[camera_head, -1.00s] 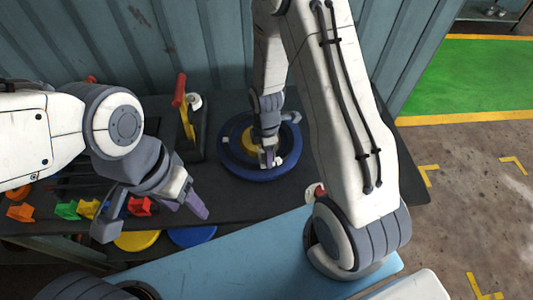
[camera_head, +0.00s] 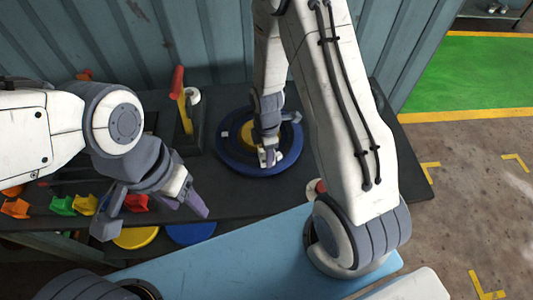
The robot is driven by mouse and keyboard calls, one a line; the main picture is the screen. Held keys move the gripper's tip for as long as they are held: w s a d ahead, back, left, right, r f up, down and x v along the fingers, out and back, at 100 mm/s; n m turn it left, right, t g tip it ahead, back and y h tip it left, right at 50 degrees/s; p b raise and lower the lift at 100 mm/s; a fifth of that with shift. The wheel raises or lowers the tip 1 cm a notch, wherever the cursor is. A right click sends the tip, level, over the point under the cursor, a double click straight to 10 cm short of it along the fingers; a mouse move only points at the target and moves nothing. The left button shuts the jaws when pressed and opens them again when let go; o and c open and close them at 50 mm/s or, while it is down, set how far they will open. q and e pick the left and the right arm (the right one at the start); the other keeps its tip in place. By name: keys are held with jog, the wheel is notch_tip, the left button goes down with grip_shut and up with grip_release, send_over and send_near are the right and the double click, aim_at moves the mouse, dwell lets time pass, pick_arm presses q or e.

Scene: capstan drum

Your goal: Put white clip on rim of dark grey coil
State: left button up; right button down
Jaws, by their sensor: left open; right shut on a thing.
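A round drum with a blue base ring (camera_head: 262,170) stands on the dark table, with a dark grey ring, which looks like the coil (camera_head: 236,150), inside it and a yellow centre (camera_head: 249,134). My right gripper (camera_head: 268,158) points down over the drum's near part. It is shut on a small white piece, apparently the white clip (camera_head: 279,155), at or just above the grey ring; contact cannot be told. Another small white piece (camera_head: 225,134) shows at the drum's left. My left gripper (camera_head: 152,218) is open and empty over the table's front edge, left of the drum.
A red-handled lever with a yellow arm (camera_head: 179,92) stands behind and left of the drum. Orange (camera_head: 15,208), green (camera_head: 62,205), yellow (camera_head: 85,204) and red (camera_head: 135,202) pieces lie at left. Yellow (camera_head: 136,238) and blue (camera_head: 190,233) discs lie in front. A corrugated wall (camera_head: 215,40) closes the back.

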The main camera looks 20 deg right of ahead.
jog(key=shift+f, duration=0.3)
jog(key=shift+c, duration=1.3)
grip_release()
notch_tip(320, 180, up, 11)
jog(key=shift+w+f+b, duration=0.1)
jog(key=shift+f+b, duration=0.1)
jog(key=shift+b, duration=0.6)
jog(key=s+a+r+m, duration=0.4)
jog(key=s+a+r, duration=0.1)
jog(key=s, duration=0.4)
jog(key=s+a+r+m+y, duration=0.1)
jog(key=s+a+r+m, duration=0.4)
jog(key=s+a, duration=0.2)
jog(key=shift+s+a+r+m, duration=0.3)
jog(key=shift+s+r, duration=0.1)
jog(key=shift+s, duration=0.8)
